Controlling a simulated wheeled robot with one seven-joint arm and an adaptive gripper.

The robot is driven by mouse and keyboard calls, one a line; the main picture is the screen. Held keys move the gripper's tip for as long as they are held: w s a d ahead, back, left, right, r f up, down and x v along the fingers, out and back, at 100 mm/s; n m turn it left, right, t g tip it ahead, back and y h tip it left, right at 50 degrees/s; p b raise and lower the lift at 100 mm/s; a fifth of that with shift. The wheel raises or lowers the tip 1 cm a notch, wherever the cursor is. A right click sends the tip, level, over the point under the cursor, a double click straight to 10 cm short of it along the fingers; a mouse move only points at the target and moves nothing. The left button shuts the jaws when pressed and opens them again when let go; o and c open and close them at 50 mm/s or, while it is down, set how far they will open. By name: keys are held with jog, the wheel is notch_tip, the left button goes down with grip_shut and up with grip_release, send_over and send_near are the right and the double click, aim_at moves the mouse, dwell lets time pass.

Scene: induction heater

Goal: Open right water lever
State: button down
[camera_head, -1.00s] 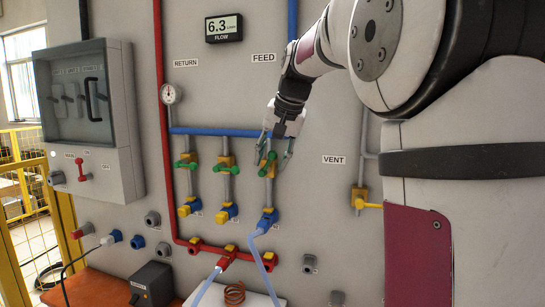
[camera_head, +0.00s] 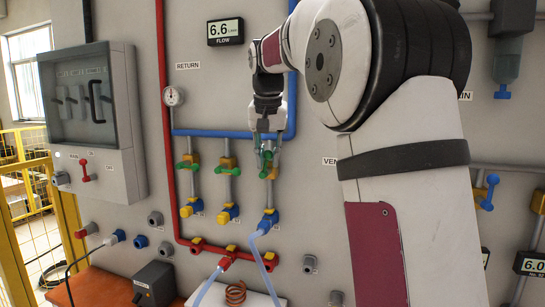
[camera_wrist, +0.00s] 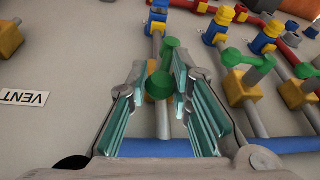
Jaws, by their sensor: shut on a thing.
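Three yellow valves with green levers sit on pipes below the blue feed pipe. The right green lever (camera_head: 268,173) belongs to the rightmost valve, and my gripper (camera_head: 268,158) is at it from above. In the wrist view the right lever (camera_wrist: 160,84) lies between my teal fingers (camera_wrist: 160,95), which are shut on it. It lies roughly along its pipe. The left lever (camera_head: 187,165) and the middle lever (camera_head: 228,171) lie across their pipes. My fingers partly hide the right valve's yellow body.
A flow display (camera_head: 225,31) reads 6.6. A red return pipe (camera_head: 163,130) and a gauge (camera_head: 173,96) stand left of the valves. Blue and yellow fittings (camera_head: 268,218) with a hose are below. My arm covers the panel at right.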

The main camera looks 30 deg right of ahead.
jog(key=shift+w+a+r+n+g+h, duration=0.15)
jog(key=shift+w+a+g+h, duration=0.2)
jog(key=shift+g, duration=0.2)
jog(key=shift+w+a+n+g+h, duration=0.15)
jog(key=shift+w+g+h, duration=0.1)
jog(key=shift+g+h, duration=0.25)
jog(key=c, duration=1.4)
grip_release()
jog(key=v, duration=1.1)
jog(key=shift+w+a+r, duration=0.1)
jog(key=shift+r, duration=0.3)
